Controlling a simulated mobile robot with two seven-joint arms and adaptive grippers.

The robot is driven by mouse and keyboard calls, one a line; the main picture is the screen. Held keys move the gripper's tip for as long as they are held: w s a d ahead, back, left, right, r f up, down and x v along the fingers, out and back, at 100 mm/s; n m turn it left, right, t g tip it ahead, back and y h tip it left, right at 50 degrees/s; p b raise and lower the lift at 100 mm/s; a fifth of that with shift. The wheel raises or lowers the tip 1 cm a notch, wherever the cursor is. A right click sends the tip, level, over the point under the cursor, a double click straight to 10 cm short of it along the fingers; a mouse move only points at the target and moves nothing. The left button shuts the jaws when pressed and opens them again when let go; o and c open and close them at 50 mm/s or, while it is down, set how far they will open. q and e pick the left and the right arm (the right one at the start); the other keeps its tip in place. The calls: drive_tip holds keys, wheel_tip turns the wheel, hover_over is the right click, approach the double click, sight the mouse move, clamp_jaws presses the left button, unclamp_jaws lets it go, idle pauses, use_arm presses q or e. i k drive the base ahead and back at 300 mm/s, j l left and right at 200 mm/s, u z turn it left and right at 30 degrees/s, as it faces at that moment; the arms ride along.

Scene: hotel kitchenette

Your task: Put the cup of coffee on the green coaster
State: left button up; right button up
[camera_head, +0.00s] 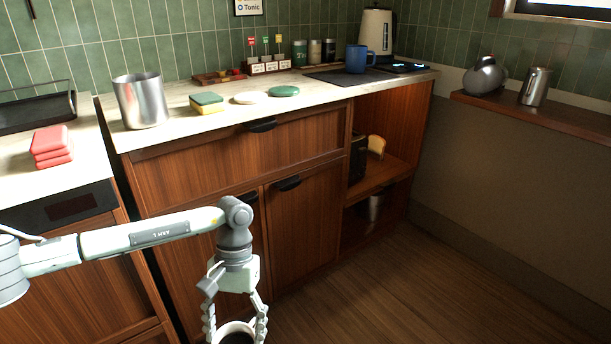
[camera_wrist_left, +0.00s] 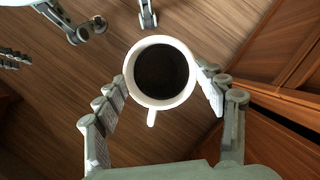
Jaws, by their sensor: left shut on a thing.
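My left gripper (camera_head: 234,322) is shut on a white cup (camera_head: 236,327), low in front of the wooden cabinet. In the left wrist view the white cup (camera_wrist_left: 151,114) sits between the fingers, with dark coffee inside and its handle toward the gripper's palm. The cup's lower part is cut off in the head view. The green coaster (camera_head: 285,91) lies flat and bare on the counter, well above and apart from the gripper.
The light counter (camera_head: 225,122) holds a steel canister (camera_head: 141,101), a sponge (camera_head: 207,103), a pale round coaster (camera_head: 250,98), a blue mug (camera_head: 357,59) and a kettle (camera_head: 376,31). The counter's front edge and cabinet doors (camera_head: 300,215) stand behind the gripper. Floor (camera_head: 400,285) to the right is clear.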

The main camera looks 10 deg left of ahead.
sight(281, 90)
drive_tip(key=i+l+z, duration=0.1)
drive_tip(key=i+l, duration=0.3)
drive_tip(key=l, duration=0.2)
drive_tip(key=i+l+z, duration=0.1)
drive_tip(key=i+l, duration=0.3)
drive_tip(key=l, duration=0.15)
